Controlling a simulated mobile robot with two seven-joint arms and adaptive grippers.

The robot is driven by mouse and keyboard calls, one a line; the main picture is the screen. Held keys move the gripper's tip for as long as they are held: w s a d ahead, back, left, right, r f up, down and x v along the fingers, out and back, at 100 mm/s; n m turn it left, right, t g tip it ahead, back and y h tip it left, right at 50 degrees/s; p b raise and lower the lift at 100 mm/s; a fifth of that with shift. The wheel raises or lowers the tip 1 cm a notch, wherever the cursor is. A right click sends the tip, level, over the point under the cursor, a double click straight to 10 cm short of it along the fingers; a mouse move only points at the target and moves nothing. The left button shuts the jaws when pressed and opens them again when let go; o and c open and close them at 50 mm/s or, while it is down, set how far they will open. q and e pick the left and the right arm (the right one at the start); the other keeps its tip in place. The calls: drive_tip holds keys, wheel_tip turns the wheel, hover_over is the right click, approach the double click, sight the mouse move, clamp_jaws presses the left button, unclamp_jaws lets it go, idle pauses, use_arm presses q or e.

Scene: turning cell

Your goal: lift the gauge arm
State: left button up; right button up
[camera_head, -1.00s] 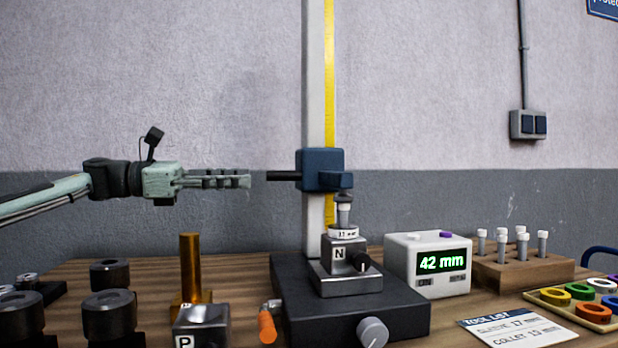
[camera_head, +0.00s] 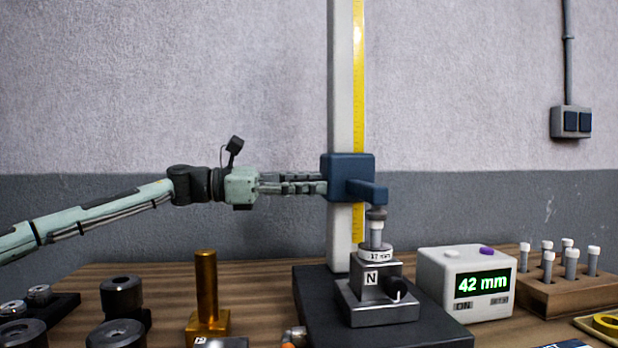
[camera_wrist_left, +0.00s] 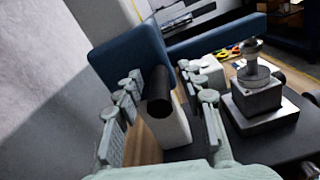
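The gauge arm is a blue block (camera_head: 347,177) on a tall pale column (camera_head: 341,90), with a short blue arm reaching right over a probe tip. Its black handle (camera_wrist_left: 158,92) points toward me in the left wrist view; in the head view my fingers hide it. My left gripper (camera_head: 318,187) has its fingers on either side of the handle, tips close to the block. Gaps show on both sides of the handle, so the fingers look open. The probe tip (camera_head: 376,213) meets or nearly meets the white-ringed piece (camera_head: 376,254) on the N block (camera_head: 381,283). My right gripper is out of view.
The white readout box (camera_head: 467,283) shows 42 mm. A brass post (camera_head: 207,290) and black cylindrical holders (camera_head: 121,296) stand at left. A wooden rack (camera_head: 570,295) with several pins is at right.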

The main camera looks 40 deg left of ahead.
use_arm(q)
clamp_jaws()
idle(0.3)
